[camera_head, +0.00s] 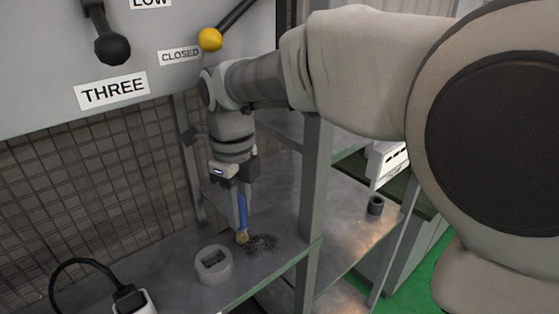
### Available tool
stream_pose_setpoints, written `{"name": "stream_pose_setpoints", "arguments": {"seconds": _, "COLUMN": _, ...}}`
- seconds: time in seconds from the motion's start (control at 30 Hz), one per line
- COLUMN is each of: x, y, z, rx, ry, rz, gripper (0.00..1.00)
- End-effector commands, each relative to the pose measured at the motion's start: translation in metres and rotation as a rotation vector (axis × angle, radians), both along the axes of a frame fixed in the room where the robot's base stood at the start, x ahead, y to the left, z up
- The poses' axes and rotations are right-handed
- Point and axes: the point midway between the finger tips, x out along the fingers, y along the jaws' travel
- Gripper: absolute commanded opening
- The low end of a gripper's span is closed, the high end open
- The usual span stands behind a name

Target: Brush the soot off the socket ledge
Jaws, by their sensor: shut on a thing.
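My gripper (240,186) points down over the grey ledge (186,260) and is shut on a brush (242,212) with a blue handle and tan bristles. The bristle end is at the left edge of a dark patch of soot (262,243); I cannot tell whether it presses on the ledge. A round grey socket (213,265) with a dark opening stands on the ledge, to the left and nearer than the brush. The finger ends are small and partly hard to make out.
A grey post (312,190) rises at the ledge's right end. A dark cylinder (375,205) stands on a surface beyond it. A panel with a yellow-knobbed lever (210,39) hangs above.

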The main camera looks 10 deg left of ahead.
Motion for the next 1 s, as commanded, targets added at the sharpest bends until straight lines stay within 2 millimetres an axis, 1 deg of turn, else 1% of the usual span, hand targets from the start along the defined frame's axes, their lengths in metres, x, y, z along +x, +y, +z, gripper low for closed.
{"name": "stream_pose_setpoints", "arguments": {"seconds": 0.2, "x": 0.012, "y": 0.014, "z": 0.001, "rx": 0.0, "ry": 0.0, "rz": 0.001, "gripper": 0.0}}
{"name": "stream_pose_setpoints", "arguments": {"seconds": 0.37, "x": 0.015, "y": 0.019, "z": 0.0, "rx": 0.003, "ry": -0.002, "rz": 0.001, "gripper": 0.0}}
{"name": "stream_pose_setpoints", "arguments": {"seconds": 0.7, "x": 0.001, "y": 0.031, "z": -0.003, "rx": 0.005, "ry": -0.003, "rz": 0.009, "gripper": 0.0}}
{"name": "stream_pose_setpoints", "arguments": {"seconds": 0.83, "x": -0.005, "y": 0.026, "z": -0.003, "rx": 0.005, "ry": -0.004, "rz": 0.011, "gripper": 0.0}}
{"name": "stream_pose_setpoints", "arguments": {"seconds": 1.0, "x": -0.014, "y": 0.012, "z": -0.004, "rx": 0.003, "ry": -0.001, "rz": 0.008, "gripper": 0.0}}
